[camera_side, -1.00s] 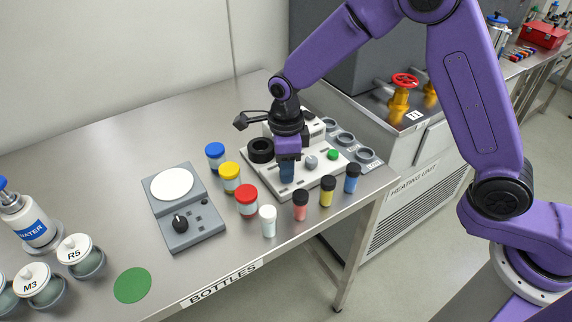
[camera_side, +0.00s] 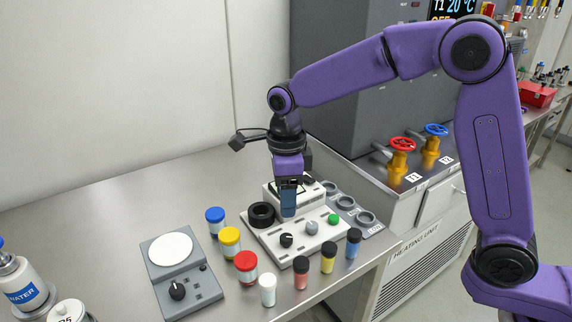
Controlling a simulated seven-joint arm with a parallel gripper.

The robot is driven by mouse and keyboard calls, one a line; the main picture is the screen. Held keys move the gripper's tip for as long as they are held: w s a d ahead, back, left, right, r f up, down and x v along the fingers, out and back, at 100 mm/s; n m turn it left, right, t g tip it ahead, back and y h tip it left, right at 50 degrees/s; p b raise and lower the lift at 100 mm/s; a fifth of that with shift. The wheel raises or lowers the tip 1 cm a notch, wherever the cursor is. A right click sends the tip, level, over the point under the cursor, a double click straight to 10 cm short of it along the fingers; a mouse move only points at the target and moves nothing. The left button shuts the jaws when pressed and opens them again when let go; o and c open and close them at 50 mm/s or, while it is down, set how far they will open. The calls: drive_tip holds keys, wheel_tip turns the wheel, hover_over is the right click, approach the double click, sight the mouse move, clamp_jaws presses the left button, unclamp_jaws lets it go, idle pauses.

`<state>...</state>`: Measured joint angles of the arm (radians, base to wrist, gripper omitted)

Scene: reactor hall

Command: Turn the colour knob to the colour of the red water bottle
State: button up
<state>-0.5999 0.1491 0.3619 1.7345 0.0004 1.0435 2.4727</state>
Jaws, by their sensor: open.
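My gripper (camera_side: 288,207) points down, open and empty, above a pale control panel (camera_side: 262,234). The panel carries a black knob (camera_side: 286,240), a grey knob (camera_side: 311,228) and a green button (camera_side: 334,219). The fingertips appear above and behind the black knob, apart from it. I cannot tell which knob is the colour knob, and no colour marks are readable. A small vial with red contents (camera_side: 301,276) and a black cap stands in front. I cannot tell which is the red water bottle.
Blue-capped (camera_side: 215,217) and yellow-capped (camera_side: 229,239) bottles, a white vial (camera_side: 268,291), a yellow vial (camera_side: 328,260) and a blue vial (camera_side: 353,245) stand close around the panel. A grey stirrer-like device (camera_side: 205,284) has its own black knob. The table's back left is clear.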

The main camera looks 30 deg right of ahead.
wheel_tip(320, 180, up, 7)
idle(0.3)
idle(0.4)
drive_tip(key=s+d+f+n, duration=0.2)
drive_tip(key=s+d+n, duration=0.4)
drive_tip(key=s+n, duration=0.3)
drive_tip(key=s+d+f+n, duration=0.2)
drive_tip(key=s+d+n, duration=0.4)
drive_tip(key=s+n, duration=0.4)
drive_tip(key=s+d+f+n, duration=0.3)
drive_tip(key=s+d+n, duration=0.3)
drive_tip(key=n, duration=1)
drive_tip(key=s, duration=0.3)
drive_tip(key=shift+s+d+n, duration=0.2)
drive_tip(key=shift+d+n, duration=0.1)
drive_tip(key=shift+n, duration=0.1)
